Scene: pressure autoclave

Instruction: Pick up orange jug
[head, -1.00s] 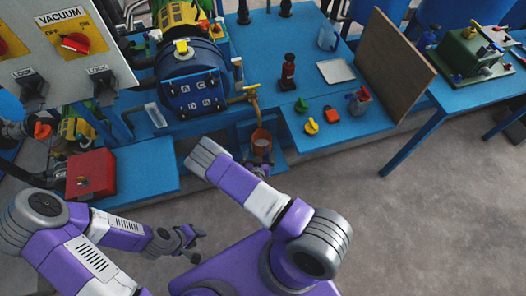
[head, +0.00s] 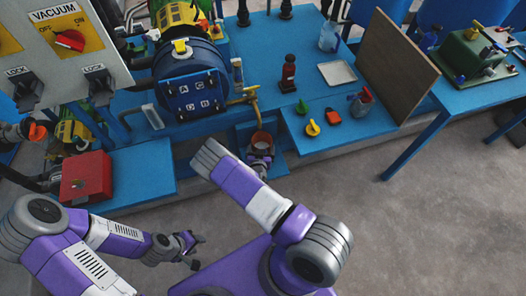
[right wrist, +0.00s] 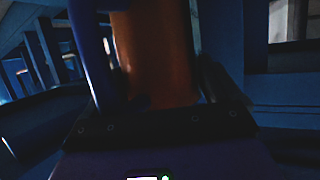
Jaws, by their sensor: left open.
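The orange jug (head: 262,137) stands in the recess at the front of the blue bench, below the brass tap. My right gripper (head: 260,158) is at the jug's near side in the head view and hides its lower part. In the right wrist view the jug's orange wall (right wrist: 155,55) lies between the two dark fingers (right wrist: 160,85). It is too dark to tell whether both fingers press on it. My left gripper (head: 196,250) is open and empty, low over the floor, away from the jug.
The blue autoclave (head: 193,85) with its hose and tap (head: 246,94) is above and left of the jug. A red box (head: 86,177) stands left.

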